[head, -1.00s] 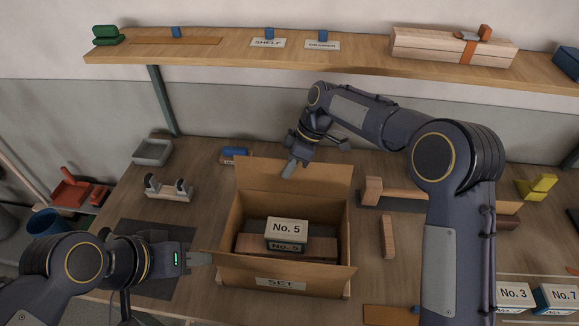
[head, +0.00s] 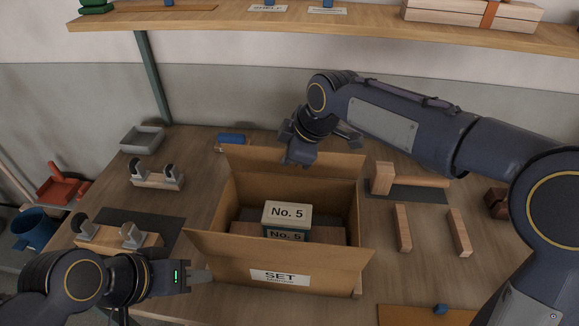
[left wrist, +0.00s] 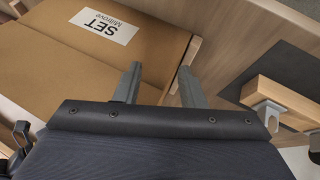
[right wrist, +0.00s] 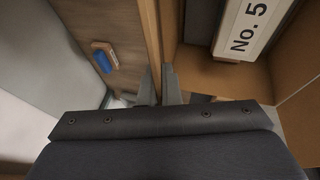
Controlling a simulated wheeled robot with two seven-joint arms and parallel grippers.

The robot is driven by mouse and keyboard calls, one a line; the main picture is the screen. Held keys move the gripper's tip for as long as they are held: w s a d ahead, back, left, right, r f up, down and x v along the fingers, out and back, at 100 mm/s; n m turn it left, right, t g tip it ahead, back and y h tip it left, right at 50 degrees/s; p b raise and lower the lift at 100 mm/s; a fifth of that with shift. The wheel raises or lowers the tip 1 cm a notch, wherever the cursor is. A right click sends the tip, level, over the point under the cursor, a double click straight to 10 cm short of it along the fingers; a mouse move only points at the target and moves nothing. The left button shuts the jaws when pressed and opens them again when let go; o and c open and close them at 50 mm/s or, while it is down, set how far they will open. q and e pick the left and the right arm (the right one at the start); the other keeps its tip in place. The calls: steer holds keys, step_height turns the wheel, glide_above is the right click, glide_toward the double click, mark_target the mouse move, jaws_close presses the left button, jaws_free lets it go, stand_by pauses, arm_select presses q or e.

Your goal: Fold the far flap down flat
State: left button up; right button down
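The open cardboard box (head: 235,205) stands on the bench. Its far flap (head: 345,168) stands up along the back edge. My right gripper (head: 297,158) is at the middle of that flap's top edge. In the right wrist view, the flap (right wrist: 150,30) is seen edge-on, running between the close-set fingers (right wrist: 159,85), which appear closed on it. The fingertips are hidden in the head view. My left gripper (head: 200,276) is beside the box's front left corner. Its fingers are apart and empty in the left wrist view (left wrist: 160,85).
The near flap (head: 215,243) tilts outward above the "SET" label (head: 279,276). A wooden holder (head: 100,236) stands left of the box. Wooden blocks (head: 402,228) lie right. A shelf (head: 250,38) spans the back wall.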

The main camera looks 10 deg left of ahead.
steer(key=shift+s+f+t+b, duration=0.2)
steer(key=shift+s+t+b, duration=0.55)
steer(key=shift+b, duration=0.75)
steer(key=shift+w, duration=0.1)
steer(key=c, duration=1.6)
jaws_free()
steer(key=shift+c, duration=0.2)
steer(key=v, duration=0.7)
steer(key=shift+d+r, duration=0.15)
steer(key=shift+r, duration=0.15)
